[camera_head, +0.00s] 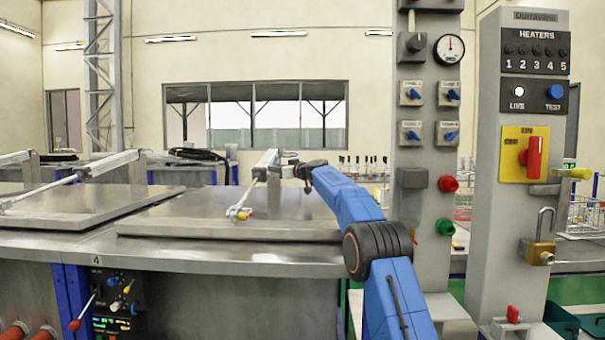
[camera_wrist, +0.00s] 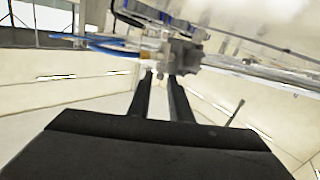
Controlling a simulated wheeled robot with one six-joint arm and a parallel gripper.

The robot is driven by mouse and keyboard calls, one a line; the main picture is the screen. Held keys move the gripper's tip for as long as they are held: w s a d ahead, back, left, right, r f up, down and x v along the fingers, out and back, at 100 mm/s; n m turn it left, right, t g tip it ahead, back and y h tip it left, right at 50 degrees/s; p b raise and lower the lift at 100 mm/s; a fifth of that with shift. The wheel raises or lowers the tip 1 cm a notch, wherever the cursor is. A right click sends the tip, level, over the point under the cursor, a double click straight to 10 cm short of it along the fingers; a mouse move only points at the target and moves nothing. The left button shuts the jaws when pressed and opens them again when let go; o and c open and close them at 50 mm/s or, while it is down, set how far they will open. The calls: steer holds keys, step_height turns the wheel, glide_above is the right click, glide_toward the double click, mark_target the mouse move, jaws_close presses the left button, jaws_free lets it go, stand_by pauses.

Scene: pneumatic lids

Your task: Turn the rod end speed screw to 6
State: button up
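In the head view a pale pneumatic cylinder (camera_head: 264,165) slopes down to a fitting with small red and yellow parts (camera_head: 240,213) on the steel lid (camera_head: 200,219). My gripper (camera_head: 300,170) is just right of the cylinder's upper part, small and dark in this view. In the wrist view my gripper's two dark fingers (camera_wrist: 160,76) stand a little apart with a visible gap. A grey fitting (camera_wrist: 182,56) with a blue tube lies beyond the fingertips; contact cannot be judged. I cannot make out the speed screw or its number.
Another lid with a cylinder (camera_head: 110,164) is at the left. A grey control column (camera_head: 411,140) with knobs and a gauge stands right of my arm. A heater panel post (camera_head: 521,150) stands further right. A small valve panel (camera_head: 118,300) is low at the left.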

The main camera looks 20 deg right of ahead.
steer(key=v, duration=1.6)
steer(key=shift+s, duration=0.25)
steer(key=shift+f, duration=0.1)
